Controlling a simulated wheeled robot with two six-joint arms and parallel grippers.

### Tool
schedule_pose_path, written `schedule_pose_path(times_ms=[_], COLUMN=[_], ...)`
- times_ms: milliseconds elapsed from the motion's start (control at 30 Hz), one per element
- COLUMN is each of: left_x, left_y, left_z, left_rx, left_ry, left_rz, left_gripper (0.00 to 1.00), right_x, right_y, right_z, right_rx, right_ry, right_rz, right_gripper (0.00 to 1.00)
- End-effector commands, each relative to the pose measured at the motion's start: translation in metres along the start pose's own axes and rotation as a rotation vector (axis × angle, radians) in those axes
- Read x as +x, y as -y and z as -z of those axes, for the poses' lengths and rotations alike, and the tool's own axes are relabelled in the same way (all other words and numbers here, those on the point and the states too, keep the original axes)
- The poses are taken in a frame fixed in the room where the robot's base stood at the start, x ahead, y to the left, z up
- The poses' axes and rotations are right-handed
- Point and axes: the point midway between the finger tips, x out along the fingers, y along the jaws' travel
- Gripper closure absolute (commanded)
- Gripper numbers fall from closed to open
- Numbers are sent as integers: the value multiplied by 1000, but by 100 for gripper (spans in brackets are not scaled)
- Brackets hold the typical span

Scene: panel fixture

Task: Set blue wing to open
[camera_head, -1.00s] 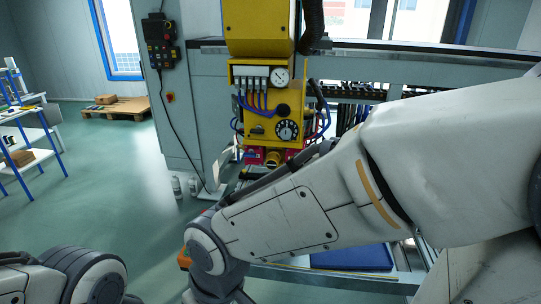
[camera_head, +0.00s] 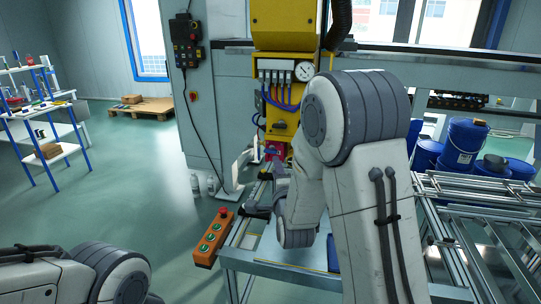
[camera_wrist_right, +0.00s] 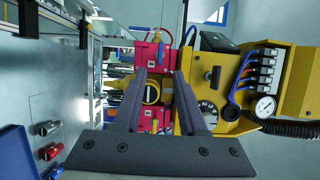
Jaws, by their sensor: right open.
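The yellow panel fixture (camera_head: 285,62) stands at the upper middle of the head view, partly behind my right arm. In the right wrist view the same yellow panel (camera_wrist_right: 235,98) shows at right, with a black handle (camera_wrist_right: 215,76), a round dial (camera_wrist_right: 207,112) and blue hoses. I cannot pick out a blue wing for certain. My right gripper (camera_head: 272,188) is below the panel in the head view. In the wrist view its two dark fingers (camera_wrist_right: 160,82) are apart and empty, with a yellow ring (camera_wrist_right: 151,93) and red blocks (camera_wrist_right: 150,57) beyond them. My left gripper is out of view.
An orange button box (camera_head: 212,238) sits at the frame's front left corner. Metal rails (camera_head: 480,205) and blue drums (camera_head: 462,142) lie at right. Open floor lies left of the fixture.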

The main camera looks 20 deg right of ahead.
Motion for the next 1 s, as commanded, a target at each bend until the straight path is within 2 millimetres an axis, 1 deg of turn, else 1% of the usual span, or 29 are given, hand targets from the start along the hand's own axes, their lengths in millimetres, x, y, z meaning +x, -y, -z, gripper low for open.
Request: schedule_pose_path(times_ms=[33, 300, 400, 500, 600, 700, 933, 967, 1000], left_x=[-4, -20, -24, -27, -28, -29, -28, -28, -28], left_y=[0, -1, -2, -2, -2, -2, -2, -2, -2], left_z=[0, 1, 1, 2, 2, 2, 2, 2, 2], left_rx=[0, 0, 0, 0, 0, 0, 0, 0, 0], left_ry=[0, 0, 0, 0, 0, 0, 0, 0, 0], left_rz=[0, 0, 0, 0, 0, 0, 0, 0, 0], left_gripper=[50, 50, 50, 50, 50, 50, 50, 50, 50], right_x=[7, 57, 73, 85, 92, 95, 96, 96, 96], right_y=[2, 3, 2, 2, 1, 1, 0, 0, 0], right_z=[0, -1, -1, -1, -2, -2, -2, -2, -2], right_rx=[0, -2, -2, -3, -3, -3, -3, -3, -3], right_ry=[0, 1, 2, 3, 3, 4, 4, 4, 3], right_rz=[1, -1, -2, -2, -2, -2, -2, -2, -2], right_gripper=[59, 59, 59, 59, 59, 59, 59, 70, 86])
